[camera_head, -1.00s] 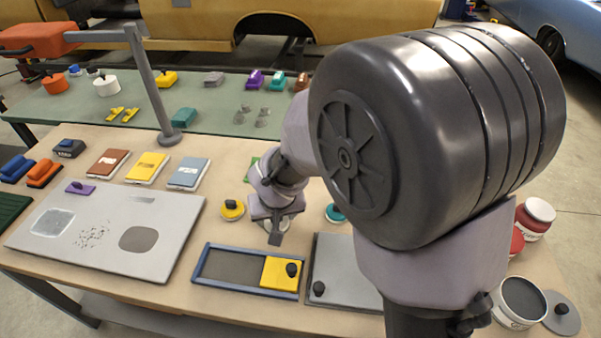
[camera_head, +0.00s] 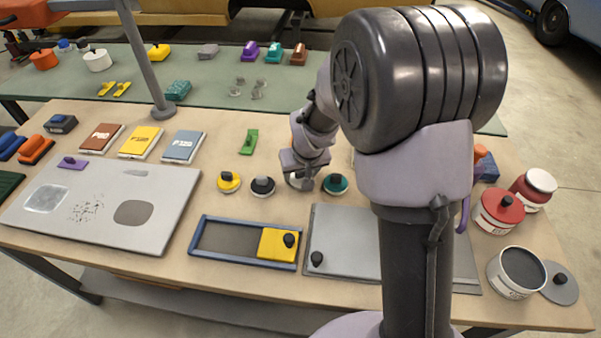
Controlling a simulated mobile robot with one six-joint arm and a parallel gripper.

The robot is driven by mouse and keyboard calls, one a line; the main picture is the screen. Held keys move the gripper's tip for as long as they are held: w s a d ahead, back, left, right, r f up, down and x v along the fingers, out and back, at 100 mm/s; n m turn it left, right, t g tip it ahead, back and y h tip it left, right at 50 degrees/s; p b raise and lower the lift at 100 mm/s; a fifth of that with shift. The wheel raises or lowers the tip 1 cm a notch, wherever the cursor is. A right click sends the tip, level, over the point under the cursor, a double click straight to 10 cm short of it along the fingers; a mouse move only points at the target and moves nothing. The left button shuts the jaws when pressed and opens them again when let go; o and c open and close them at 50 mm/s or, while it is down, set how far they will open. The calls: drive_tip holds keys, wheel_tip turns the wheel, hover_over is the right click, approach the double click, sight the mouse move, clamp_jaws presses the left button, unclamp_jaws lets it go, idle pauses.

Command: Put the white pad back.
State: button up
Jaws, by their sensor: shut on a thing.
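My gripper (camera_head: 301,174) is shut and points down over the wooden table, between the black round pad (camera_head: 262,188) and the teal round pad (camera_head: 335,185). A pale round disc, the white pad (camera_head: 297,185), shows just under the jaws, mostly hidden by them. The gripper is shut on it. I cannot tell whether its underside touches the table. A yellow round pad (camera_head: 229,182) lies left of the black one, in the same row.
In front lie a blue-framed tray (camera_head: 225,240) with a yellow block and a grey plate (camera_head: 340,245). A green block (camera_head: 248,142) lies behind the row. A grey board (camera_head: 165,205) is at left, tins (camera_head: 499,210) at right. My arm hides part of the right side.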

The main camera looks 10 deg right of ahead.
drive_tip(key=shift+f, duration=0.25)
drive_tip(key=o, duration=1.3)
drive_tip(key=shift+r, duration=0.1)
drive_tip(key=shift+r, duration=0.1)
drive_tip(key=s+a+r+m+p, duration=0.1)
drive_tip(key=s+r+p, duration=0.1)
drive_tip(key=s+r, duration=0.65)
drive_tip(key=s+r+m+p, duration=0.1)
drive_tip(key=s+r+p, duration=0.3)
drive_tip(key=r, duration=0.8)
drive_tip(key=s+a+r, duration=0.1)
drive_tip(key=s, duration=0.4)
drive_tip(key=s+a+r+m+y, duration=0.1)
drive_tip(key=s, duration=0.3)
drive_tip(key=s+a+r+m+t+y+b, duration=0.1)
drive_tip(key=s, duration=0.4)
drive_tip(key=shift+s+r, duration=0.1)
drive_tip(key=shift+s, duration=0.25)
